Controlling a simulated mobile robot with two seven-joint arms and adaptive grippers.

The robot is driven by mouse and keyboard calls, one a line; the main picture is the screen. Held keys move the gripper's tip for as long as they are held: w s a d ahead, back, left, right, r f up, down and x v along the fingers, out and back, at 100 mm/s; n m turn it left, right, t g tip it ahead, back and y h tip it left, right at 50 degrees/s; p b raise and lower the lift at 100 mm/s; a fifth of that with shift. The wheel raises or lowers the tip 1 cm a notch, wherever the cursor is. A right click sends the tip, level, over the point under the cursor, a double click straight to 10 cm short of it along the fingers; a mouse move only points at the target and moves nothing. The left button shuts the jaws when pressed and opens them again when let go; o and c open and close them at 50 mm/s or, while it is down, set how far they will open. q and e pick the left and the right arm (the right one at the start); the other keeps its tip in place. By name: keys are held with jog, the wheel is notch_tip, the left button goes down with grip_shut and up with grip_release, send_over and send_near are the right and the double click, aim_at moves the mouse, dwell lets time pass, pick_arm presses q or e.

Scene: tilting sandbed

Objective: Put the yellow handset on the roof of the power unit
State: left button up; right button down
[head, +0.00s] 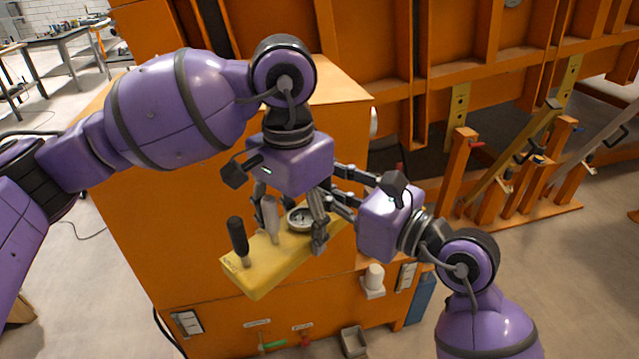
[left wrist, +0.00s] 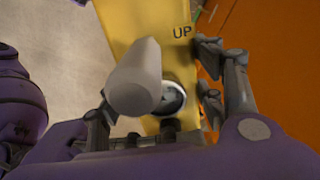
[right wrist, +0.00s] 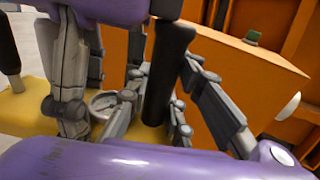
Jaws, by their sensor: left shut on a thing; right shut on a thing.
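The yellow handset (head: 262,272) is a long yellow box with black levers, a pale grey lever and a round gauge. It is held in front of the orange power unit (head: 180,255), lower than its roof (head: 335,82). My left gripper (head: 291,228) is shut on the handset from above; in the left wrist view its fingers flank the yellow body (left wrist: 130,25), marked "UP". My right gripper (head: 338,203) is shut at the handset's right end. In the right wrist view its fingers (right wrist: 165,95) stand around a black lever. The handset's right end is largely hidden in the head view.
The roof shows bare in part behind my left arm; a small green piece (right wrist: 252,38) stands on it in the right wrist view. A white cup-like fitting (head: 373,281) juts from the unit's front. Orange posts with levers (head: 520,165) stand at right.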

pick_arm(q)
jog(key=o, duration=1.6)
jog(key=shift+w+r, duration=0.1)
jog(key=shift+w, duration=0.05)
pick_arm(e)
jog(key=shift+s+a+r, duration=0.1)
jog(key=shift+s+a, duration=0.1)
jog(key=shift+a, duration=0.05)
